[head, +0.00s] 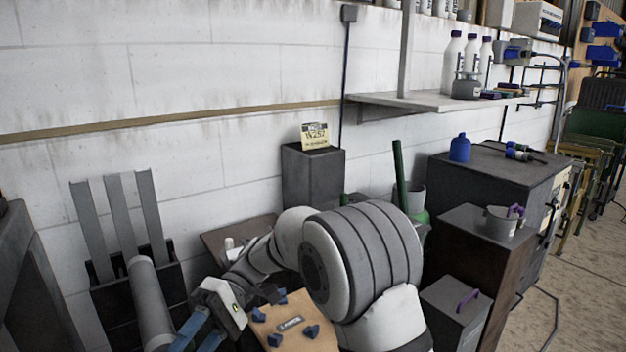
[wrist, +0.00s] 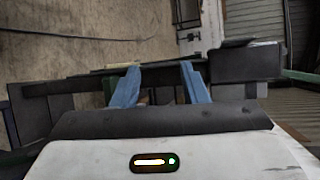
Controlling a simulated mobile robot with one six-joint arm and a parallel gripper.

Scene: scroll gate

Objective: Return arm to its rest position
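My arm reaches from the lower middle of the head view toward the left. My gripper (head: 199,338) is at the bottom left, with its blue fingers pointing down and partly cut off by the frame edge. In the wrist view my gripper (wrist: 161,84) shows two blue fingers standing apart, with nothing visibly held between them. A wooden board (head: 292,312) with a dark label and several blue knobs lies just right of the gripper in the head view, partly hidden by my arm.
A grey cylinder (head: 150,300) and a black holder with upright metal bars (head: 120,215) stand left of the gripper. A grey box (head: 312,178) bears a yellow sign (head: 315,136) behind my arm. Dark cabinets (head: 485,255) stand at right, and a wall shelf (head: 430,101) carries bottles.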

